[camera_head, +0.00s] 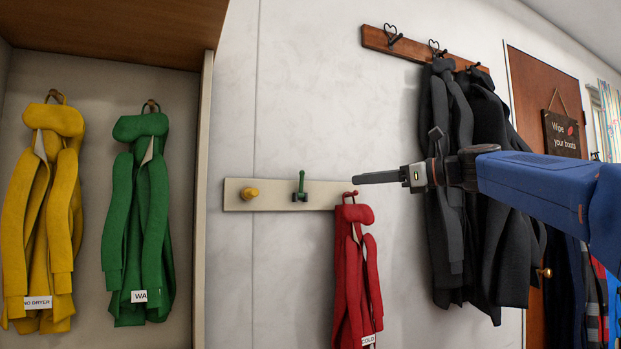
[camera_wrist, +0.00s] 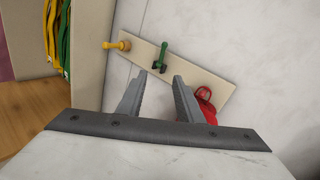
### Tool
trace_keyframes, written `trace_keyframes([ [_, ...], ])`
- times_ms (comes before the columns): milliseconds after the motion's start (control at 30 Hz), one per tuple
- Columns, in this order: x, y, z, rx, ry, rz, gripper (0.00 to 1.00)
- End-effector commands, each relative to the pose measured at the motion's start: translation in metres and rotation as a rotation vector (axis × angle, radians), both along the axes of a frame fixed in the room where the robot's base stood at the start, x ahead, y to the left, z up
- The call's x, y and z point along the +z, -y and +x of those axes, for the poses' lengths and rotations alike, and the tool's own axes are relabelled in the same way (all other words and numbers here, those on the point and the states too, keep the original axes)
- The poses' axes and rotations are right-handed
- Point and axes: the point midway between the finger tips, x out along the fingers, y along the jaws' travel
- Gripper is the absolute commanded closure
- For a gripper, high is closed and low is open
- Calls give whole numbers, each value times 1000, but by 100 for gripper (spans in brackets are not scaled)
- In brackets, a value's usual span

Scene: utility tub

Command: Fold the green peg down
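The green peg (camera_head: 301,182) stands upright from a dark bracket at the middle of a cream rail (camera_head: 235,194) on the wall. It also shows in the wrist view (camera_wrist: 162,52), just beyond the fingertips and roughly between them. My gripper (camera_wrist: 159,75) is open and empty, its two fingers apart and pointing toward the rail. In the head view my gripper is right of the green peg, apart from it. Nothing hangs on the green peg.
A yellow peg (camera_head: 249,193) is left on the rail. A red garment (camera_head: 351,270) hangs from the red peg (camera_head: 350,194) at its right end. Yellow (camera_head: 45,210) and green (camera_head: 142,215) garments hang in the left cabinet. Dark coats (camera_head: 470,200) hang behind my arm.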

Motion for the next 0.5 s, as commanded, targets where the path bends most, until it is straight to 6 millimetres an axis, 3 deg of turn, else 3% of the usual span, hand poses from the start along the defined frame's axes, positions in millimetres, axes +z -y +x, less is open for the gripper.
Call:
trace_keyframes([
  [100, 14, 1, 7, 9, -24, 57, 67],
  [267, 18, -6, 11, 15, -30, 71, 67],
  [500, 16, -36, 29, 15, -31, 69, 67],
])
